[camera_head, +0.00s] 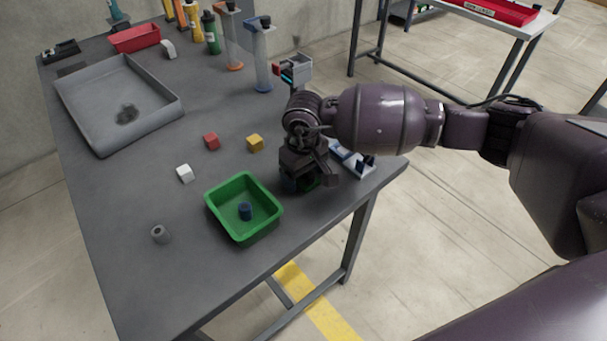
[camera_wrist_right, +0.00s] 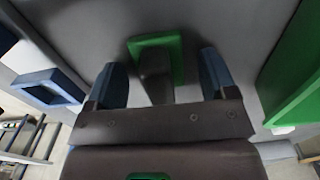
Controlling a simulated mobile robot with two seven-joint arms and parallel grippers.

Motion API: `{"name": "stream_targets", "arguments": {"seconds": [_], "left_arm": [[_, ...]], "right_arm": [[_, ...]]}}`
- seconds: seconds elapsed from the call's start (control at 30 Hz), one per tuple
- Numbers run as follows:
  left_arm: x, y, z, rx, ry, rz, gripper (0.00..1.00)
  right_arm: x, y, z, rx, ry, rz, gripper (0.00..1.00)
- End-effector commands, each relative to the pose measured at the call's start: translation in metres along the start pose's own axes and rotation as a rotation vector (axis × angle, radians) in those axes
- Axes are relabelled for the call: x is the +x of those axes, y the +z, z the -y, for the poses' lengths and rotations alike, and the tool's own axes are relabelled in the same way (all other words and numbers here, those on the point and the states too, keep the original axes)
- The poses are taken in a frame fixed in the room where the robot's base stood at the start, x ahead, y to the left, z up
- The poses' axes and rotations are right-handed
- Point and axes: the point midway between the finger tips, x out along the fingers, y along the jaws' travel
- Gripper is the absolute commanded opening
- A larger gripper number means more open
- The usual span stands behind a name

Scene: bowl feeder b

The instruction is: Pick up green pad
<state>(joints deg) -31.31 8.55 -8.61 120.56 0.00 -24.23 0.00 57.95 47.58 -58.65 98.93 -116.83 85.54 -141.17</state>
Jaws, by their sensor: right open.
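The green pad (camera_wrist_right: 176,58) shows in the right wrist view as a green, frame-like shape with a grey middle, lying on the grey table. My right gripper (camera_wrist_right: 163,78) is open, with one blue fingertip on each side of the pad in that view. I cannot tell whether the fingers touch it. In the head view my right gripper (camera_head: 303,183) points down at the table, just right of the green bin, and mostly hides the pad. My left gripper is not in view.
A green bin (camera_head: 226,221) holding a dark blue piece (camera_head: 245,211) stands left of the gripper. Yellow (camera_head: 255,142), red (camera_head: 212,141) and white (camera_head: 185,173) cubes lie nearby. A white and blue item (camera_head: 358,168) lies right, near the table edge. A grey tray (camera_head: 166,108) stands back left.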

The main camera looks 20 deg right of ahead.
Motion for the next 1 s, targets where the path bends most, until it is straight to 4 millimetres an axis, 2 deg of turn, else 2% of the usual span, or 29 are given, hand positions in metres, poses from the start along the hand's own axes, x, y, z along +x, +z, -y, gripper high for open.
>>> {"name": "stream_targets", "arguments": {"seconds": [0.2, 0.57, 0.83, 1.0], "left_arm": [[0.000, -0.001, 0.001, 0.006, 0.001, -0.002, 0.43], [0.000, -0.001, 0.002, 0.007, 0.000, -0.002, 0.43], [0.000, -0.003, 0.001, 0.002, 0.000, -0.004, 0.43], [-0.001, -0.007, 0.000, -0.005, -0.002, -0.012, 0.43]], "right_arm": [[0.000, -0.001, 0.000, 0.000, 0.000, -0.003, 0.78], [0.000, 0.000, 0.000, 0.001, 0.000, -0.002, 0.23], [-0.002, -0.001, 0.000, 0.001, 0.000, -0.003, 0.22], [-0.020, -0.001, -0.001, 0.001, 0.001, -0.007, 0.22]]}}
